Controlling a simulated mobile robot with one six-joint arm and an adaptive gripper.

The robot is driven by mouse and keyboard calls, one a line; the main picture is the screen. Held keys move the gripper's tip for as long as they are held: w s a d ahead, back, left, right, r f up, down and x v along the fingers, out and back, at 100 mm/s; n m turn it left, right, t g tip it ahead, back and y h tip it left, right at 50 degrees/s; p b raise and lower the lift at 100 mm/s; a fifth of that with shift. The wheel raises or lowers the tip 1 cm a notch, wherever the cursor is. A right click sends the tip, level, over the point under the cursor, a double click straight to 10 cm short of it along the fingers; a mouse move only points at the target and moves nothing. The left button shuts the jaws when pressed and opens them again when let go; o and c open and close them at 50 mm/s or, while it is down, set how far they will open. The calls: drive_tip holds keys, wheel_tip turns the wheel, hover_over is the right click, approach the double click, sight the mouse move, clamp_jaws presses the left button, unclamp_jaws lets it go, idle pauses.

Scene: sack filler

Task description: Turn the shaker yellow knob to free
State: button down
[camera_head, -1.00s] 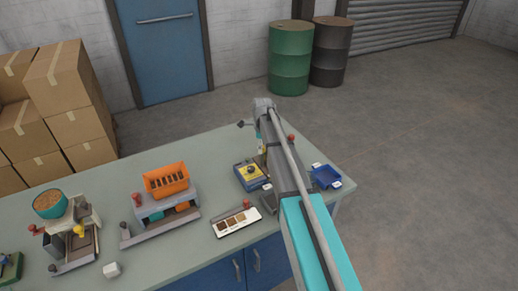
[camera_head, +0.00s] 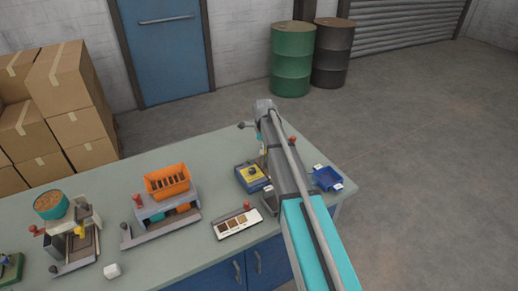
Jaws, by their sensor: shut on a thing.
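My arm reaches from the lower right over the bench, and its wrist is at the bench's far edge. My gripper (camera_head: 263,158) hangs below the wrist, mostly hidden behind my arm. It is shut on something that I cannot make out. A blue box with a yellow top (camera_head: 249,175) and a dark spot on it sits just left of the gripper. A machine behind my arm shows only a red knob (camera_head: 292,140). At the left, a yellow part (camera_head: 79,231) shows on a machine with a teal bowl. Which yellow knob is the shaker's, and its setting, I cannot tell.
The bench (camera_head: 120,195) also holds an orange slotted basket (camera_head: 167,181) on a grey stand, a white tray (camera_head: 237,223) with brown squares, a white block (camera_head: 112,271) and a blue tray (camera_head: 327,178). Boxes, a blue door and two drums stand beyond.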

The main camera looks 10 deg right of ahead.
drive_tip(key=n, duration=0.4)
drive_tip(key=shift+s+d, duration=0.15)
drive_tip(key=shift+s, duration=0.2)
drive_tip(key=n, duration=1.3)
drive_tip(key=shift+n, duration=0.3)
drive_tip(key=shift+c, duration=2)
unclamp_jaws()
drive_tip(key=shift+r, duration=0.1)
drive_tip(key=shift+o, duration=0.2)
drive_tip(key=shift+w, duration=0.1)
